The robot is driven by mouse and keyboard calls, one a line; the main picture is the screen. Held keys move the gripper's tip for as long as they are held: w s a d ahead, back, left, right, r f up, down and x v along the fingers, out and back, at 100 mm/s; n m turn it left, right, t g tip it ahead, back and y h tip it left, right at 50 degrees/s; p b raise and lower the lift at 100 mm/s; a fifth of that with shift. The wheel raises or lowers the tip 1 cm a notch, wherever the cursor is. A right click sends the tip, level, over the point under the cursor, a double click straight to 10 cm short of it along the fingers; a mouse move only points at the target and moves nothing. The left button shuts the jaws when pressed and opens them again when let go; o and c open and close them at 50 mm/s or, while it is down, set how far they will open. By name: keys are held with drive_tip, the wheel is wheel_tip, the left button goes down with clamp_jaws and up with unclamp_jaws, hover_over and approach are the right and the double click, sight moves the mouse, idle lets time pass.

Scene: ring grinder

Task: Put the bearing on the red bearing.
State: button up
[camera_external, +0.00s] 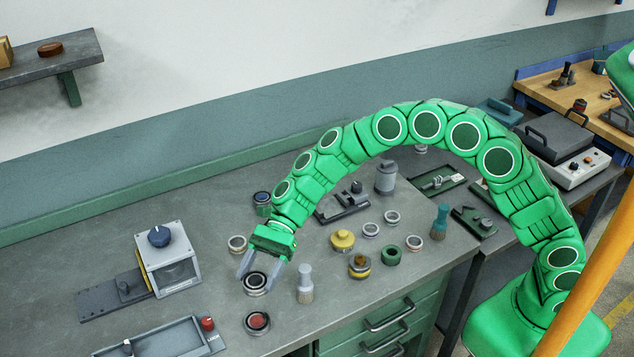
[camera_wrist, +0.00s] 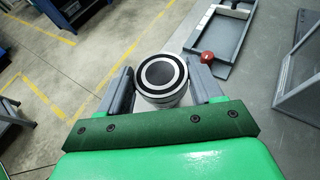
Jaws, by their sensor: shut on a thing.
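My gripper (camera_external: 260,276) points down over the left part of the workbench, its two grey fingers shut on a bearing (camera_external: 255,283). The bearing is a dark and silver ring, seen face-on in the wrist view (camera_wrist: 162,76) between the fingers. I cannot tell how far it is above the bench. The red bearing (camera_external: 257,322), a dark ring with a red centre, lies on the bench in front of my gripper, apart from it. I cannot make out the red bearing in the wrist view.
A tray with a red knob (camera_external: 207,323) lies left of the red bearing. A grey box with a blue knob (camera_external: 159,236) stands farther left. A brush (camera_external: 305,285) stands close right of my gripper. Several rings and yellow parts (camera_external: 342,240) sit to the right.

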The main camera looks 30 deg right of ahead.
sight(254, 288)
drive_tip(key=shift+s+a+f+g, duration=0.15)
drive_tip(key=shift+s+a+g, duration=0.25)
drive_tip(key=shift+s+a, duration=0.75)
drive_tip(key=shift+n, duration=0.3)
drive_tip(key=shift+s+d+f, duration=0.1)
drive_tip(key=shift+f, duration=1.9)
drive_tip(key=shift+s+f, duration=0.1)
drive_tip(key=shift+f, duration=1.85)
drive_tip(key=shift+f+h, duration=0.15)
drive_tip(key=shift+h, duration=0.15)
drive_tip(key=o, duration=1.3)
drive_tip(key=shift+c, duration=0.2)
drive_tip(key=shift+w+d+r, duration=0.15)
drive_tip(key=shift+w+r, duration=0.05)
drive_tip(key=shift+r, duration=0.05)
drive_tip(key=shift+v, duration=1.1)
drive_tip(key=shift+d+r, duration=0.15)
drive_tip(key=shift+r, duration=3.4)
